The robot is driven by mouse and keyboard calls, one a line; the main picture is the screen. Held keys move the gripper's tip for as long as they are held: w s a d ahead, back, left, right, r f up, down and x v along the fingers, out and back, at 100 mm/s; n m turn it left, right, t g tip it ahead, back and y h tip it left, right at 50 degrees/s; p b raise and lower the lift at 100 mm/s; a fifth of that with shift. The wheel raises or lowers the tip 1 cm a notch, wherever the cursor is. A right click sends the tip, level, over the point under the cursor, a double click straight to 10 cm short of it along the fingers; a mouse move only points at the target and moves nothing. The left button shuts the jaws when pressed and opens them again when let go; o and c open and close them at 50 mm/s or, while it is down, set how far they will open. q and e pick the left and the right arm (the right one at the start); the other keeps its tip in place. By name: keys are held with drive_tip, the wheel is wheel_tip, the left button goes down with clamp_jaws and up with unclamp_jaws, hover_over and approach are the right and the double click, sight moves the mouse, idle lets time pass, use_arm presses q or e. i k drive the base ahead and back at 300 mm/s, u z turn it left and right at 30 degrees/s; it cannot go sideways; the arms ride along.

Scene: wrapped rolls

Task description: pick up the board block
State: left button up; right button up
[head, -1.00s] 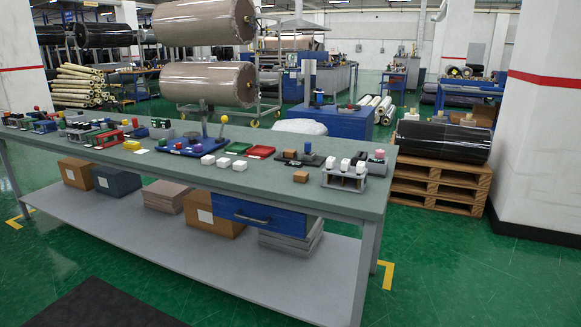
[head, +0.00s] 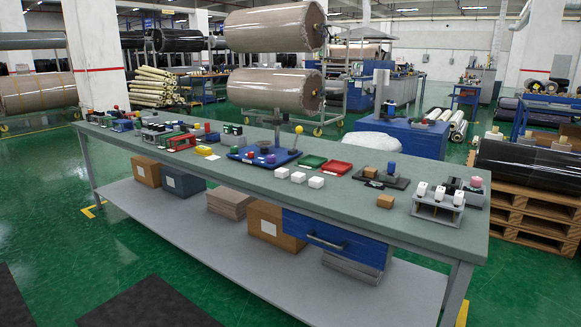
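A small dark board (head: 399,184) lies on the right part of the long workbench (head: 345,193). A brown block (head: 370,172) sits at the board's left end, with a blue piece (head: 391,168) standing beside it. Another brown block (head: 385,201) lies loose on the bench in front of the board. I cannot tell for certain which one is the board block. Neither of my grippers is in view.
A grey rack with white-topped pieces (head: 437,209) stands to the right of the loose block. White blocks (head: 299,177), a red tray (head: 336,168) and a green tray (head: 309,162) lie left. Green floor is open before the bench; dark mats (head: 145,304) lie there.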

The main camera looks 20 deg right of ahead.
sight(369, 172)
drive_tip(key=u, duration=0.35)
drive_tip(key=i, duration=0.8)
drive_tip(key=z, duration=0.65)
drive_tip(key=i, duration=0.7)
drive_tip(key=z, duration=0.65)
